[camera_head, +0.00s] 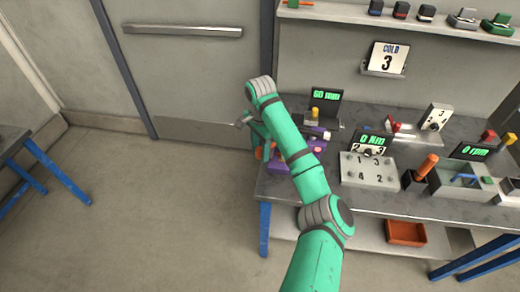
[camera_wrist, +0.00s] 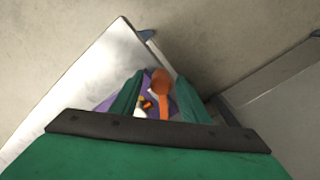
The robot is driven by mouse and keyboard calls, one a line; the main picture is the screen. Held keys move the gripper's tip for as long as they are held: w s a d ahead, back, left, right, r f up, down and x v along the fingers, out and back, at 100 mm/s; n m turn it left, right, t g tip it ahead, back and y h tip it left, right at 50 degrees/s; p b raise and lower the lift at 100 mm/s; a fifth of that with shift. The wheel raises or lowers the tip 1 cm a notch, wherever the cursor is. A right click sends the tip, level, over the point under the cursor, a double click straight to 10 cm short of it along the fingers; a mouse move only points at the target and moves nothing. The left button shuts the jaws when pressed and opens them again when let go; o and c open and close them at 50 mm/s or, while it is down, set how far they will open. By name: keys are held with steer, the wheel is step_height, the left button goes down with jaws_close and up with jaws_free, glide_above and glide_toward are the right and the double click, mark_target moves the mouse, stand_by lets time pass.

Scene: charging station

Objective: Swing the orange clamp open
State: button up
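The orange clamp (camera_wrist: 163,94) shows in the wrist view as an orange bar with a rounded, darker orange end. It lies between the two green fingers of my gripper (camera_wrist: 160,80), over a purple base (camera_wrist: 112,103). The fingers stand apart with a gap around the bar; I see no clear contact. In the head view, a bit of the orange clamp (camera_head: 258,153) shows at the table's left end, beside my gripper (camera_head: 259,138). My arm covers much of the clamp and the purple body (camera_head: 283,168) there.
The grey table (camera_head: 272,188) holds a 60 mm display (camera_head: 325,97), a numbered block (camera_head: 368,170) and an orange-handled lever (camera_head: 427,166) to the right. A shelf (camera_head: 350,12) is above. A door (camera_head: 190,60) is behind.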

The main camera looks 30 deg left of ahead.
steer(key=shift+r, duration=0.1)
step_height(320, 180, up, 11)
stand_by(0.6)
steer(key=shift+f, duration=0.2)
